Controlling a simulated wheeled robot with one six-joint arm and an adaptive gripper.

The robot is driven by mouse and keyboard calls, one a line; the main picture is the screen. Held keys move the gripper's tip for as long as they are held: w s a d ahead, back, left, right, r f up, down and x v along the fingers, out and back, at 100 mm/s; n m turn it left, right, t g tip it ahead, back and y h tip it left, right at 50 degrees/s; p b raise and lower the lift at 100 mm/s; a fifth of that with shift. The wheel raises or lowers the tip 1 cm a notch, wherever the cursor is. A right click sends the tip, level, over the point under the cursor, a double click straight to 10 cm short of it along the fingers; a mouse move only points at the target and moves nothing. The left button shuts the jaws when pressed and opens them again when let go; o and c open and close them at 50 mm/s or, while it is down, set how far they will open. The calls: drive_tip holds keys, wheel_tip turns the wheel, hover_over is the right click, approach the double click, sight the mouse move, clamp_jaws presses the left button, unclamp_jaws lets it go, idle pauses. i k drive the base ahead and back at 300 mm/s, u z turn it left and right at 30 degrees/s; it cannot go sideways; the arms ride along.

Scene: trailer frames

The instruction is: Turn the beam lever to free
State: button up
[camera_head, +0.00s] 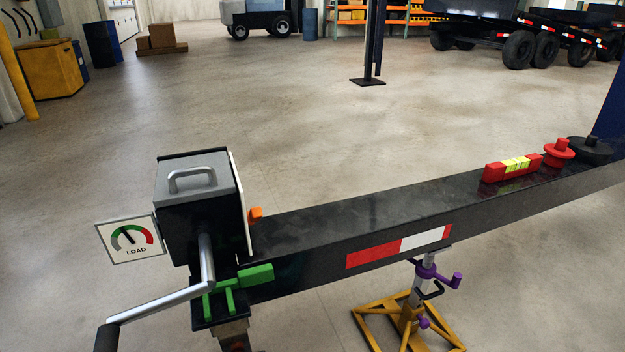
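A black trailer beam (350,219) runs from the lower left to the right. Which part is the beam lever I cannot tell for certain. A green lever-like piece (256,275) sits low on the beam's left end, beside the grey box. A small orange piece (256,213) sticks out behind the box. A purple handle (447,277) is on the jack stand under the beam. No "free" marking is readable. My gripper is not in view.
A black-and-grey box (197,184) with a crank handle (160,303) stands at the beam's left end. A LOAD gauge (131,239) hangs beside it. A yellow jack stand (395,318) is below. A red level (511,169) and red knob (559,150) lie on top. Open floor lies beyond.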

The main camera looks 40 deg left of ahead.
sight(255, 215)
drive_tip(key=i, duration=1.1)
drive_tip(key=u, duration=3.3)
drive_tip(key=k, duration=0.8)
drive_tip(key=z, duration=0.65)
drive_tip(key=i, duration=0.5)
